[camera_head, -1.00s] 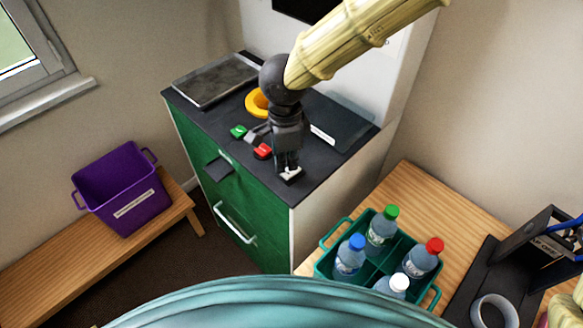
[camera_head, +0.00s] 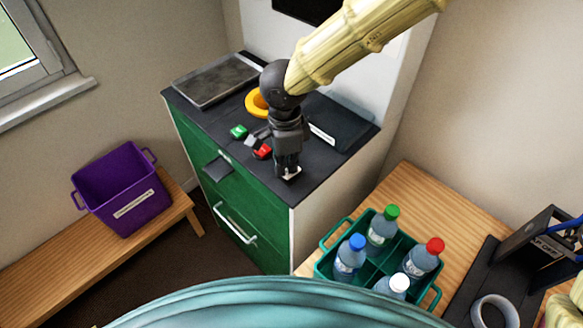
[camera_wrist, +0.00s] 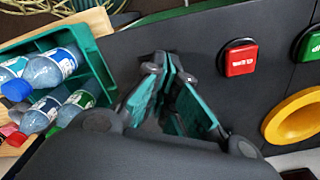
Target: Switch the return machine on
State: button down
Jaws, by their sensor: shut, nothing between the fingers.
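The return machine is a green-fronted cabinet (camera_head: 240,205) with a dark top. On its top are a green button (camera_head: 239,131), a red button (camera_head: 263,151) and a yellow ring (camera_head: 256,105). My gripper (camera_head: 288,170) points down over the top's front right part, right of the red button. A small pale piece (camera_head: 293,174) shows at its fingertips; I cannot tell if it is a switch, or if they touch. In the wrist view my gripper (camera_wrist: 168,75) is shut and empty, with the red button (camera_wrist: 239,58), green button (camera_wrist: 311,44) and yellow ring (camera_wrist: 296,116) to its right.
A teal crate (camera_head: 322,268) with several capped bottles stands on a wooden table at the right. A grey tray (camera_head: 215,80) lies on the machine's back left. A purple bin (camera_head: 122,190) stands on a bench at the left. A black stand (camera_head: 545,240) is at the far right.

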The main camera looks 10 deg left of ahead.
jog(key=shift+f, duration=0.55)
dwell(0.4)
jog(key=shift+r, duration=0.15)
notch_tip(320, 180, up, 7)
jog(key=p, duration=0.8)
dwell(0.4)
